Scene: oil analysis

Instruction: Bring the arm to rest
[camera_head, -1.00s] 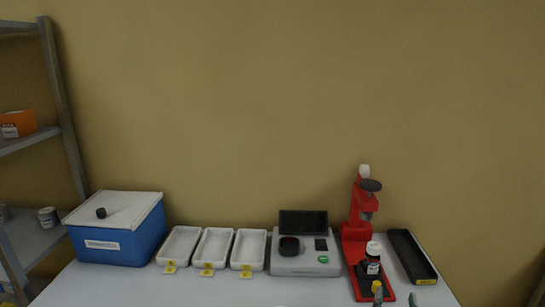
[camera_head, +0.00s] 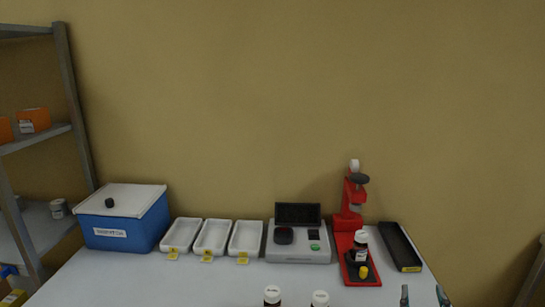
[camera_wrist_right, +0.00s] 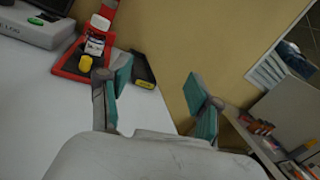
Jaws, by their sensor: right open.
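My right gripper (camera_head: 424,296) shows at the bottom right of the head view, only its fingertips in frame. In the right wrist view the right gripper (camera_wrist_right: 158,88) has its two teal-padded fingers spread apart with nothing between them. It is near the front right part of the white table (camera_head: 210,284), short of the red press (camera_head: 343,222). A dark bottle with a white cap (camera_head: 361,244) stands on the press base, with a small yellow-capped item (camera_head: 363,272) in front of it. My left gripper is in neither view.
A blue box with a white lid (camera_head: 122,224), white trays (camera_head: 213,238), a grey instrument (camera_head: 298,243) and a black tray (camera_head: 400,247) line the table's back. Two white-capped bottles (camera_head: 272,294) (camera_head: 320,298) stand at the front edge of view. Shelves (camera_head: 70,120) rise at left.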

